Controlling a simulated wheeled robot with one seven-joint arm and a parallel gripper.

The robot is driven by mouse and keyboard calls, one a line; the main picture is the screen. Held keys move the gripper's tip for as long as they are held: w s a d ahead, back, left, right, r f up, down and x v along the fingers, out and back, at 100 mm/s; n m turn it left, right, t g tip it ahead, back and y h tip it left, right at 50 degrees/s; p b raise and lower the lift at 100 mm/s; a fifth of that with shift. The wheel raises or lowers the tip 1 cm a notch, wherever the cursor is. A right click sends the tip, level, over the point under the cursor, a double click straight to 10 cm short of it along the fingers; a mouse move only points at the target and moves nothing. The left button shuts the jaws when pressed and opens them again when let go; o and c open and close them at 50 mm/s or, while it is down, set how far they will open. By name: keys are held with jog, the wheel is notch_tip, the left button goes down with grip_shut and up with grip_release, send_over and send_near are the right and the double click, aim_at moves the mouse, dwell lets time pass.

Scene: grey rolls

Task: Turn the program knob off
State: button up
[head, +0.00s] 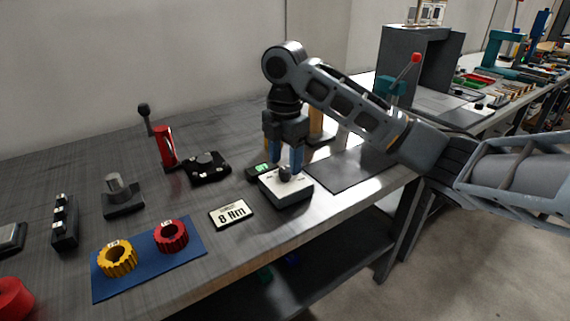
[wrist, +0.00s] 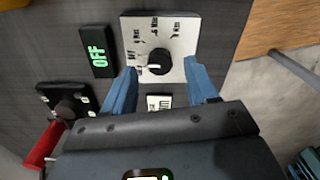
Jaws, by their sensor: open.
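The program knob (wrist: 159,62) is a dark round knob on a white box (head: 287,188) with printed torque marks and an OFF mark. In the wrist view its white pointer line points left, towards the OFF mark. A small black display (wrist: 98,50) beside the box reads OFF in green; it also shows in the head view (head: 260,170). My gripper (head: 284,160) has blue fingers and is open above the box. In the wrist view the fingers (wrist: 161,82) lie left and right of the knob, apart from it.
A card reading 8 Nm (head: 233,213) lies left of the box. A blue mat (head: 150,265) with a yellow ring (head: 117,260) and a red ring (head: 171,237) is further left. A dark flat plate (head: 345,170) lies to the right.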

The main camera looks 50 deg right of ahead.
aim_at(285, 169)
notch_tip(285, 169, up, 5)
jog(key=shift+r+p, duration=0.1)
jog(key=shift+p, duration=0.35)
dwell(0.3)
